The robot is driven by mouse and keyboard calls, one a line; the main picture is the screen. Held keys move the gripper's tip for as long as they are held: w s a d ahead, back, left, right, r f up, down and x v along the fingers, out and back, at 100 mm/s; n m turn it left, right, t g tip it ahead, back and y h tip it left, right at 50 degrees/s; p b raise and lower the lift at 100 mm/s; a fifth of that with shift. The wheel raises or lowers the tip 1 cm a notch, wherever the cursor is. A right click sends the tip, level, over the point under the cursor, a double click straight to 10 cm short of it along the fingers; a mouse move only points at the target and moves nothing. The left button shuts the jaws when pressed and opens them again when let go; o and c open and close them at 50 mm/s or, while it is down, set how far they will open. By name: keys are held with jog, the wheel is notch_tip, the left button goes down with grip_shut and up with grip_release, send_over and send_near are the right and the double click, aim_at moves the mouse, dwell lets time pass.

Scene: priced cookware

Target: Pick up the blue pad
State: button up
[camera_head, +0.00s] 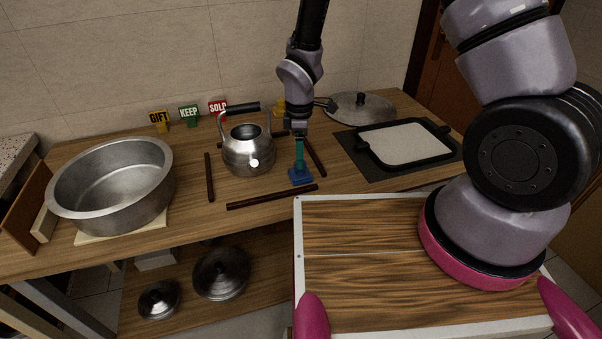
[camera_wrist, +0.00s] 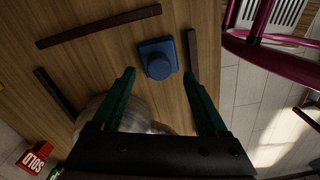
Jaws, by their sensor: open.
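The exact gap in height between fingertips and pad is hard to tell.
Dark wooden strips (camera_head: 272,197) lie around the pad. A steel kettle (camera_head: 247,155) stands close to its left, a large pot (camera_head: 112,184) farther left. A griddle (camera_head: 404,144) on a dark mat lies to the right. Price signs (camera_head: 189,115) stand behind.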

notch_tip(320, 180, down, 4)
jog(key=shift+w+a+f, duration=0.1)
jog(key=shift+a+f, duration=0.05)
jog(key=shift+f, duration=0.1)
jog(key=shift+c, duration=0.4)
grip_shut()
jog(key=shift+r, duration=0.1)
notch_tip(320, 180, up, 10)
jog(key=shift+f, duration=0.1)
